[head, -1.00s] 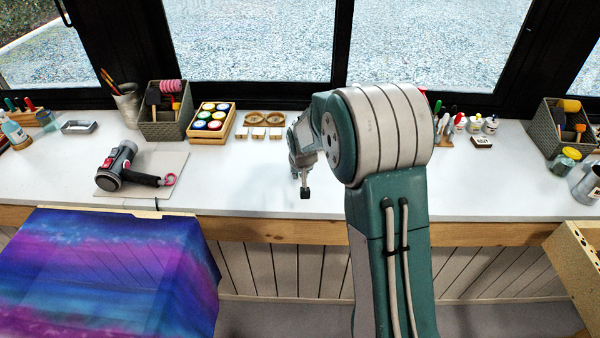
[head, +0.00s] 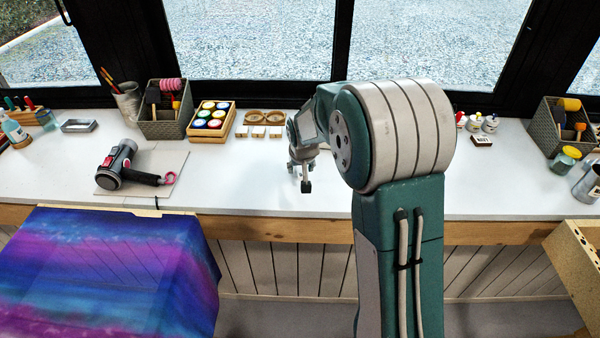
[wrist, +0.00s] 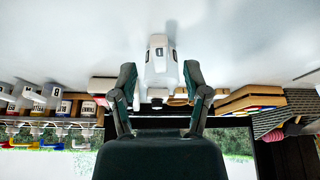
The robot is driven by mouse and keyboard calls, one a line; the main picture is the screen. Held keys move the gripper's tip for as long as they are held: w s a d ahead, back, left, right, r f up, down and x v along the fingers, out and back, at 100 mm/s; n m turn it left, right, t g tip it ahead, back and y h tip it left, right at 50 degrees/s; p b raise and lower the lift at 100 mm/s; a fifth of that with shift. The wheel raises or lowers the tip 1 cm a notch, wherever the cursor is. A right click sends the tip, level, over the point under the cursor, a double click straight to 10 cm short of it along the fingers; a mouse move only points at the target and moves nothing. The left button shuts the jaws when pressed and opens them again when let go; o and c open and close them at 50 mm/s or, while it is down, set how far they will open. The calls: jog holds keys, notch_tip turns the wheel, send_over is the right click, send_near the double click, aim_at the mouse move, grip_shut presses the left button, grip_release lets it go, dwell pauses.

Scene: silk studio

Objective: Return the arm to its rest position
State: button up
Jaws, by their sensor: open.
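My arm rises in front of the bench in the head view, with its elbow bent over the worktop. My gripper (head: 302,184) hangs pointing down over the white worktop (head: 240,185), left of my upper arm. In the wrist view, the two dark fingers of my gripper (wrist: 161,112) are spread wide apart. A small white labelled object (wrist: 160,66) shows in the gap between them. I cannot tell how far beyond the fingers it is, and nothing is seen gripped.
A grey hot-air tool (head: 118,165) lies on a board at left. A paint-jar crate (head: 211,121) and a grey basket (head: 165,118) stand at the back. Another basket (head: 562,128) stands at right. Dyed silk (head: 105,275) hangs in front.

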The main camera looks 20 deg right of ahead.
jog(key=v, duration=0.8)
jog(key=s+a+r, duration=0.1)
jog(key=s+r, duration=0.3)
jog(key=s, duration=1)
jog(key=s+a+r+n+t, duration=0.1)
jog(key=s+r, duration=0.4)
jog(key=s, duration=1)
jog(key=shift+s+a+r+n+y, duration=0.2)
jog(key=shift+s+a+n+y, duration=0.05)
jog(key=shift+n+y, duration=0.05)
